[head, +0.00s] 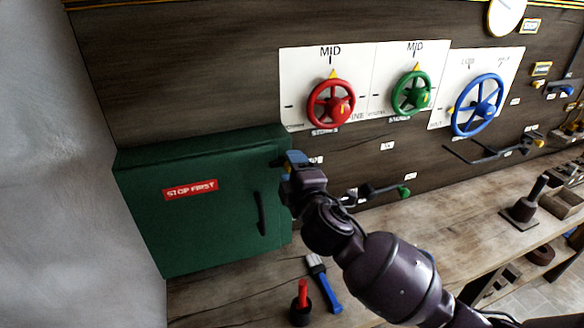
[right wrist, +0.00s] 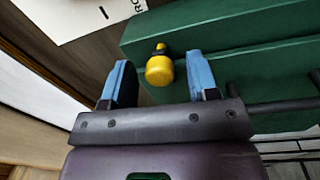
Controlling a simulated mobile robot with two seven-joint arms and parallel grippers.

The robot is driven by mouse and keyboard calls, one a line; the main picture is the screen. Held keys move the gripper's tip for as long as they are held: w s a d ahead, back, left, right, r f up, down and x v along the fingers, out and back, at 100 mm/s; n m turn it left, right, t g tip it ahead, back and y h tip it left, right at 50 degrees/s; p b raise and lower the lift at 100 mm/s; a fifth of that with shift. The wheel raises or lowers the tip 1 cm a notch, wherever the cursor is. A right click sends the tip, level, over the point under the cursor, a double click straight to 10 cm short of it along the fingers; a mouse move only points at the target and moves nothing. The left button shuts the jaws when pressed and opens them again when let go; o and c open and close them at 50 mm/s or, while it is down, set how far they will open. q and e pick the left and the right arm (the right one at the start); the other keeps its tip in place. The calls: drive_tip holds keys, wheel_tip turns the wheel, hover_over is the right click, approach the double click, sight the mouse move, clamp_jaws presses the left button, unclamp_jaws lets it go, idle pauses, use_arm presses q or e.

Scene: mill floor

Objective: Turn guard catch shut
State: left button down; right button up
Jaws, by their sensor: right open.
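The guard is a green box (head: 140,210) on the wall at the left, with a red "STOP FIRST" label and a dark upright handle (head: 262,214). A yellow knob, which looks like the guard catch (right wrist: 160,71), is on the box's green side in the right wrist view. My right gripper (head: 291,160) is at the box's upper right edge in the head view. Its two blue fingers (right wrist: 158,80) are open, with the yellow knob between and slightly beyond them. I see no finger touching it. In the head view my gripper mostly hides the catch. My left gripper is out of view.
Red (head: 331,103), green (head: 411,93) and blue (head: 477,104) handwheels are on white panels to the right. A black lever with a green end (head: 404,191) is below. A blue-handled brush (head: 325,284) and a red-handled tool in a dark cup (head: 301,312) are on the bench.

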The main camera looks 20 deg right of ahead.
drive_tip(key=s+b, duration=0.1)
drive_tip(key=s, duration=0.9)
drive_tip(key=shift+d+f+b, duration=0.2)
drive_tip(key=shift+f+b, duration=0.1)
drive_tip(key=s+d+f+m+g+h, duration=0.1)
drive_tip(key=s+d+f+m+g, duration=0.4)
drive_tip(key=s+f+m+g, duration=0.5)
drive_tip(key=s+d+f+m+g, duration=0.5)
drive_tip(key=s+f+m, duration=0.2)
drive_tip(key=s+f, duration=0.55)
drive_tip(key=w+f+n+t+b, duration=0.1)
drive_tip(key=w+f+t, duration=0.5)
drive_tip(key=f, duration=0.4)
drive_tip(key=shift+w+f+t, duration=0.2)
drive_tip(key=shift+f+t, duration=0.1)
drive_tip(key=shift+t, duration=0.6)
drive_tip(key=shift+d, duration=0.1)
